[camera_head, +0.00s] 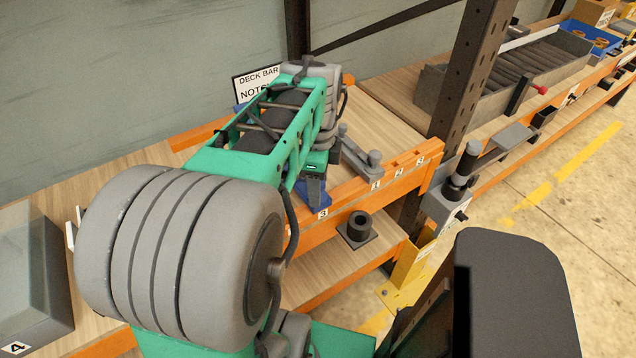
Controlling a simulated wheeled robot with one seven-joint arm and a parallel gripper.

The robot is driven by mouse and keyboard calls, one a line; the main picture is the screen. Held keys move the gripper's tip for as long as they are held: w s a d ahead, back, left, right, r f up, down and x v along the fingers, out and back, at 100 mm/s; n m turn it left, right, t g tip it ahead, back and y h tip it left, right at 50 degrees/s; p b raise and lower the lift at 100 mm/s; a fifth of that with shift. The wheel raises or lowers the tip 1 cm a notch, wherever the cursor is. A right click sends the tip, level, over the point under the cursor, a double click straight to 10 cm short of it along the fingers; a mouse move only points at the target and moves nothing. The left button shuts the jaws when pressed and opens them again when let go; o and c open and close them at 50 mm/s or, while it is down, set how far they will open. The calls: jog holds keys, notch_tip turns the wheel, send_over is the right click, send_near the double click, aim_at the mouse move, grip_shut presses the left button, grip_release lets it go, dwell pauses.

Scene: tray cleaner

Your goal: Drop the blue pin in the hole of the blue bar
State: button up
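My green and grey arm reaches over the wooden bench and hides much of its middle. My gripper (316,180) points down at the front of the bench, just behind the orange front rail. A blue part (319,200), apparently an end of the blue bar, shows beside and below it. Another small bit of blue (240,107) shows behind the arm near the sign. The blue pin and the bar's hole cannot be made out. Whether the fingers are open or shut is hidden.
A grey bar with a rounded knob (360,157) lies right of my gripper. A black cylinder on a square base (357,229) stands on the lower shelf. A dark steel post (468,85) rises at right. A grey bin (35,265) sits at left.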

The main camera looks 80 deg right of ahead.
notch_tip(320, 180, up, 8)
jog(key=shift+f, duration=0.1)
dwell(0.4)
dwell(0.4)
